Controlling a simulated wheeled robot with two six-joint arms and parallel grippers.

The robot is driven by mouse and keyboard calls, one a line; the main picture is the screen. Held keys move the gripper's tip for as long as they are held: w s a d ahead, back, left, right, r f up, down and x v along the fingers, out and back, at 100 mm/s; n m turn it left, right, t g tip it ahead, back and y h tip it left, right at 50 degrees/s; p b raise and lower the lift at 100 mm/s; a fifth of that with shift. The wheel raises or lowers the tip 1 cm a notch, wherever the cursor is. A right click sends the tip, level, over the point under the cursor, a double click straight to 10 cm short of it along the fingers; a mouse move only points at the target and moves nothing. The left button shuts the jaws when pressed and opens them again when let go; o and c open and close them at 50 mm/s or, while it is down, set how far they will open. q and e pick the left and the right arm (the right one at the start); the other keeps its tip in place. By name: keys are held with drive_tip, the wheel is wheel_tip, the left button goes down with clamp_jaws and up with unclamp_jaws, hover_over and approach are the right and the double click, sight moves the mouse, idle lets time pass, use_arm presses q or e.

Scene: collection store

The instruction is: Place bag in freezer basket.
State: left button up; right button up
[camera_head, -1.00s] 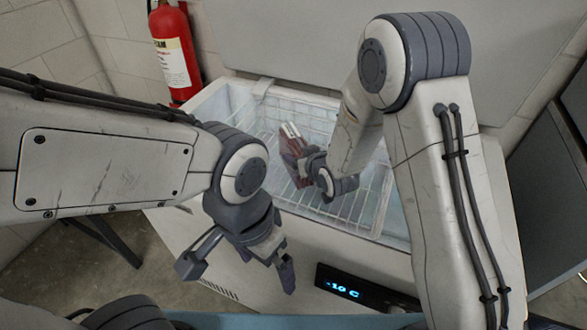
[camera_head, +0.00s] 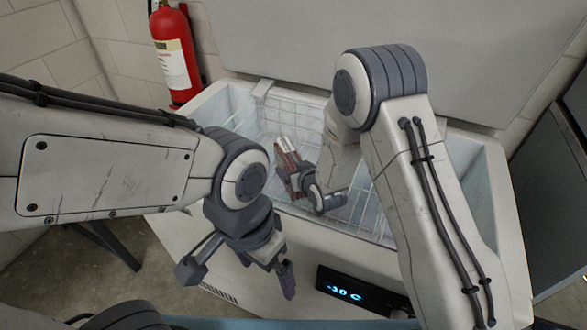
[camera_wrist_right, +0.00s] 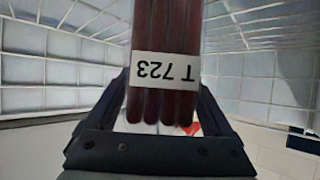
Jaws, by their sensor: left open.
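A dark red bag (camera_head: 287,160) with a white label is in my right gripper (camera_head: 293,176), over the inside of the open freezer. In the right wrist view the bag (camera_wrist_right: 164,105) shows dark red tubular sections and the label "T 723" upside down, with the fingers against both sides. The wire freezer basket (camera_head: 300,125) surrounds the bag, and its grid walls (camera_wrist_right: 270,80) show on both sides in the right wrist view. I cannot tell whether the bag touches the basket floor. My left gripper (camera_head: 268,275) is open and empty in front of the freezer.
A red fire extinguisher (camera_head: 176,55) is at the back left. A dark cabinet (camera_head: 555,190) stands at the right.

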sight(293, 158)
drive_tip(key=shift+r, duration=0.1)
drive_tip(key=shift+r+p, duration=0.25)
drive_tip(key=shift+p, duration=0.05)
drive_tip(key=v, duration=0.7)
drive_tip(key=shift+s+d, duration=0.15)
drive_tip(key=shift+s, duration=0.05)
drive_tip(key=x, duration=0.8)
drive_tip(key=shift+s+f+b, duration=0.1)
drive_tip(key=shift+f+b, duration=0.15)
drive_tip(key=shift+b, duration=0.1)
wheel_tip(293, 158, up, 4)
drive_tip(key=shift+s+r+p, duration=0.1)
drive_tip(key=shift+r+p, duration=0.1)
drive_tip(key=shift+p, duration=0.35)
drive_tip(key=shift+r, duration=0.25)
drive_tip(key=shift+s+d+r, duration=0.1)
drive_tip(key=shift+d+r, duration=0.05)
drive_tip(key=shift+d, duration=0.25)
